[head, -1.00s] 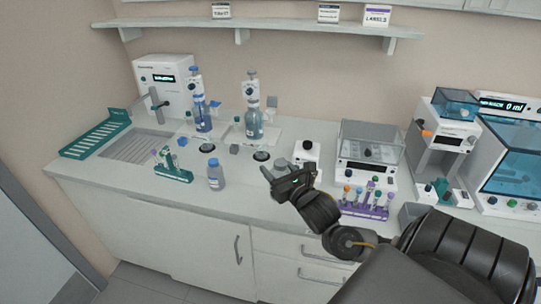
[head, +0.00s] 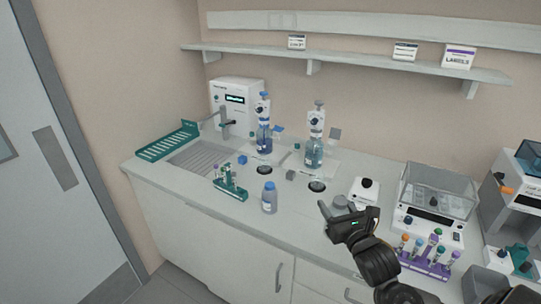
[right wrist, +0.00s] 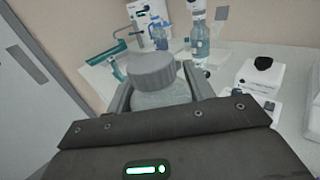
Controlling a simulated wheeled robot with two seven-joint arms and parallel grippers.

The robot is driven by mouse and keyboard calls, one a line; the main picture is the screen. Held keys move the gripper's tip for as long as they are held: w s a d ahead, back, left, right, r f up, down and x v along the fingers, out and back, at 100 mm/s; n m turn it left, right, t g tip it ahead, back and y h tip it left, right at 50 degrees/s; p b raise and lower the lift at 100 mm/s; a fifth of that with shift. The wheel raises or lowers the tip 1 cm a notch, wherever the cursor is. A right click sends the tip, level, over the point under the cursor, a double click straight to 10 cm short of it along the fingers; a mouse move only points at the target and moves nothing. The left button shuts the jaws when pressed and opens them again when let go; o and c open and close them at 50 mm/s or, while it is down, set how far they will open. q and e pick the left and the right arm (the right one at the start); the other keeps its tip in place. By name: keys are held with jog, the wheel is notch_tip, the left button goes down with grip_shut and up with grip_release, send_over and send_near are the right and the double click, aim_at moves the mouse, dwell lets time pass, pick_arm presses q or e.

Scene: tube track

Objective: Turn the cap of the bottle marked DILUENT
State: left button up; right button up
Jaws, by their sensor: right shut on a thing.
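My right gripper (head: 342,212) is over the counter near its front edge. In the right wrist view its fingers (right wrist: 165,95) are shut on the two sides of a clear bottle (right wrist: 163,98) with a ridged grey cap (right wrist: 152,70). The cap sits on the bottle, above the fingers. No label shows on this bottle, so I cannot tell whether it is marked DILUENT. A blue-capped bottle (head: 269,199) stands upright on the counter, left of the gripper; its label is too small to read. My left gripper is not in view.
Two bottles with dispenser tops, one dark blue (head: 264,138) and one pale blue (head: 314,153), stand behind. A teal tube rack (head: 231,191) is at left. A purple tube rack (head: 425,264) and a clear-lidded device (head: 437,195) are at right. The counter's front middle is fairly clear.

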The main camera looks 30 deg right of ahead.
jog(key=s+a+f+n+y+b, duration=0.1)
jog(key=a+f+n+y+b, duration=0.1)
jog(key=a+y, duration=0.2)
jog(key=s+a+f+n+g+y+b, duration=0.1)
jog(key=a+f+n+y+b, duration=0.1)
jog(key=a, duration=0.6)
jog(key=a+f+n+g+y+b, duration=0.1)
jog(key=a+f+n+y+b, duration=0.1)
jog(key=a+y, duration=0.4)
jog(key=shift+s+a+f+n+b, duration=0.4)
jog(key=shift+a+f+n, duration=0.15)
jog(key=shift+f+n, duration=0.3)
jog(key=shift+a+r, duration=0.1)
jog(key=shift+a, duration=0.05)
